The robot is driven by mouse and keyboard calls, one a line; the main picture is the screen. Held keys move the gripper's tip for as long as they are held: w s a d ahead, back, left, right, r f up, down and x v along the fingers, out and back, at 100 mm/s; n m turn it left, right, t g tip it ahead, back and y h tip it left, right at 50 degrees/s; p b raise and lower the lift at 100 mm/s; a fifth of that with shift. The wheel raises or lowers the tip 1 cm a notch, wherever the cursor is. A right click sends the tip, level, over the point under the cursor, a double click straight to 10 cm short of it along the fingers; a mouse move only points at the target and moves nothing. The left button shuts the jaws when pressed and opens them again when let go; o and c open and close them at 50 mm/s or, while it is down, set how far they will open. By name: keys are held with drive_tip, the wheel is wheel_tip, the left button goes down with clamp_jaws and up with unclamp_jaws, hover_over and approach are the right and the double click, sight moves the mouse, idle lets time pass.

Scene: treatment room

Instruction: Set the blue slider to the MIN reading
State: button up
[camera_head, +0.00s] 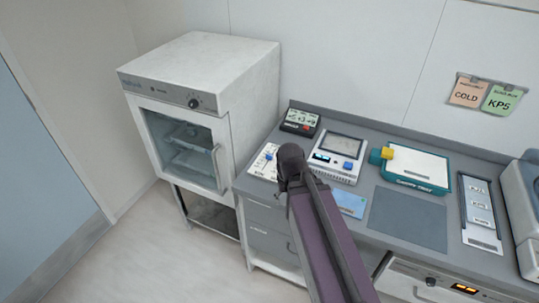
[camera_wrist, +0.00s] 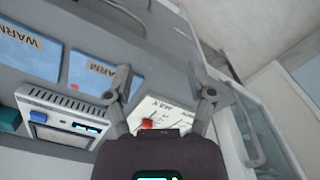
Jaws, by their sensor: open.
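A white slider panel (camera_head: 262,163) lies on the left end of the counter with a small blue knob (camera_head: 268,157) on it. I cannot read its scale in the head view. The panel (camera_wrist: 160,107) also shows in the wrist view, upside down, with a red knob (camera_wrist: 147,123) and lettering like MAX; I see no blue knob there. My gripper (camera_wrist: 165,90) is open and empty, with its two fingers spread either side of the panel in the wrist view. In the head view my arm's dark end is just right of the panel and hides the gripper's tips.
A white device (camera_head: 337,155) with a screen and blue block stands right of the panel. A small dark display unit (camera_head: 299,121) is behind. A teal-edged box (camera_head: 417,168), grey mat (camera_head: 408,217) and blue card (camera_head: 349,203) lie further right. A white cabinet (camera_head: 200,110) stands left.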

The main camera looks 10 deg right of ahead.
sight(269, 154)
drive_tip(key=w+r+m+p, duration=0.3)
drive_tip(key=w, duration=1.1)
drive_tip(key=w+r+m+p, duration=0.3)
drive_tip(key=w+r+m, duration=0.1)
drive_tip(key=w, duration=1.1)
drive_tip(key=shift+p, duration=0.4)
drive_tip(key=shift+f, duration=0.15)
wheel_tip(269, 154, down, 14)
drive_tip(key=b, duration=1.3)
drive_tip(key=shift+r+b, duration=0.25)
drive_tip(key=shift+b, duration=0.15)
